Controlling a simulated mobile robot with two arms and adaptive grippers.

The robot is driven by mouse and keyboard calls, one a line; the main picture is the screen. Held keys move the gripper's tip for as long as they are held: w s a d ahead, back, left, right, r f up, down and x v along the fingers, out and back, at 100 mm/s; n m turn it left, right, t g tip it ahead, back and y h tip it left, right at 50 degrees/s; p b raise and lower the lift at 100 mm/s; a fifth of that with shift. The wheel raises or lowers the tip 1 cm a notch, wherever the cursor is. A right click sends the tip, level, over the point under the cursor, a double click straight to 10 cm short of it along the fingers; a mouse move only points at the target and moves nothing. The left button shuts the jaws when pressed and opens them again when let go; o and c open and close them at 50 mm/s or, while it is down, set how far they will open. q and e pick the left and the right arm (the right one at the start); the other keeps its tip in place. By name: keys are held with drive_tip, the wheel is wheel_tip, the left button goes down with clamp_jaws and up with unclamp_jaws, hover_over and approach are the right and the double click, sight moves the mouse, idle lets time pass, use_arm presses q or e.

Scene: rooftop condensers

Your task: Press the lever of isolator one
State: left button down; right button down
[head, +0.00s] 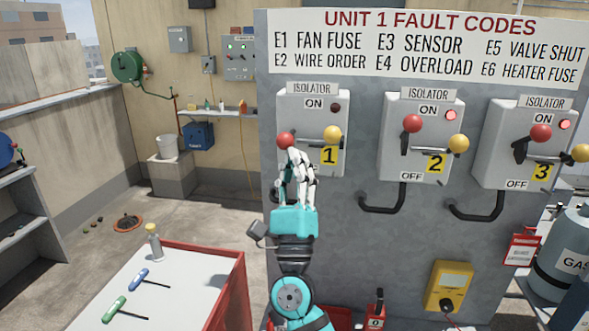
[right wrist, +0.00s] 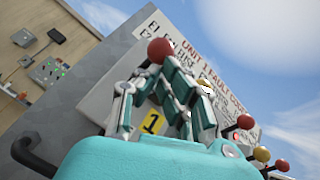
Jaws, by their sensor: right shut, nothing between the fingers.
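Isolator one (head: 310,106) is a pale grey box with a yellow "1" label on the big grey cabinet. Its lever has a red ball (head: 285,140) at the left, and a yellow ball (head: 332,134) sits at the right. Its lamp (head: 335,107) is dark. My right gripper (head: 295,156) is shut and empty, its fingertips just below the red ball. In the right wrist view the red ball (right wrist: 160,50) shows just beyond the fingertips (right wrist: 160,75). I cannot tell whether they touch. The gripper hides the box's lower left. My left gripper is not in view.
Isolator two (head: 398,150) and isolator three (head: 500,145) stand to the right, lamps lit red, with similar red and yellow balls. Black curved handles (head: 385,207) stick out below them.

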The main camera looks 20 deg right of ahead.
drive_tip(key=shift+s+a+r+p, duration=0.1)
drive_tip(key=shift+r+p, duration=0.8)
drive_tip(key=shift+r, duration=1.35)
drive_tip(key=v, duration=1.2)
